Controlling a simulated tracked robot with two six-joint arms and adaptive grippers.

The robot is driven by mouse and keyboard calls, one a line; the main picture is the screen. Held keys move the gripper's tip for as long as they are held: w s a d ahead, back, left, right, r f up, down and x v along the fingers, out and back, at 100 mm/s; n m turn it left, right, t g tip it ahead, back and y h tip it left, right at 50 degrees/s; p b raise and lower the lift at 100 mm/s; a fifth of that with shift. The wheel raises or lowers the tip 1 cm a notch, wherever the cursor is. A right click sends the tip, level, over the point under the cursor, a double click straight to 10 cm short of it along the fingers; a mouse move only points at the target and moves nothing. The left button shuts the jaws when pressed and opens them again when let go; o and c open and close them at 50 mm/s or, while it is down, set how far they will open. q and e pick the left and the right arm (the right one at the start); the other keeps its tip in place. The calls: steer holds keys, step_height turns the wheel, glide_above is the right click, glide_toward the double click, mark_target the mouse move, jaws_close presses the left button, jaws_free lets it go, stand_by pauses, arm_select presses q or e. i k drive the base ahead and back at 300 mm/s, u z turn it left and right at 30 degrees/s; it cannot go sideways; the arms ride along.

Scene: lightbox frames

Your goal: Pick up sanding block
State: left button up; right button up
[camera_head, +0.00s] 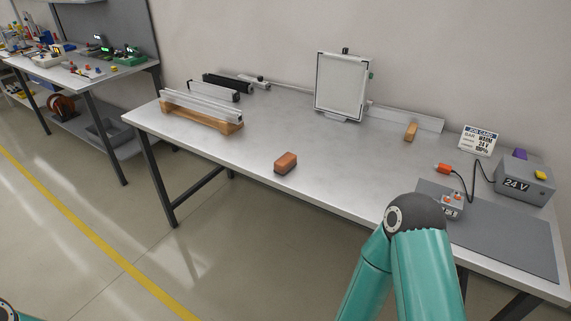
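The sanding block (286,163) is a small reddish-brown block. It lies flat on the grey metal workbench (240,148), near the front edge and left of the middle. Nothing touches it. My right arm rises at the lower right with its teal links and dark joint, well to the right of the block. Its gripper is not visible. Only a small piece of my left arm shows at the bottom left corner, and its gripper is out of view.
A wooden rack (215,122) with metal bars stands at the left. A framed panel (341,86) stands at the back. At right are a job card (478,141), a 24 V supply box (525,183) with a cable, and a grey mat (515,237). The bench around the block is clear.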

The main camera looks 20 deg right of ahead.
mark_target(288, 162)
steer(key=u, duration=0.05)
steer(key=i, duration=0.9)
steer(key=z, duration=0.05)
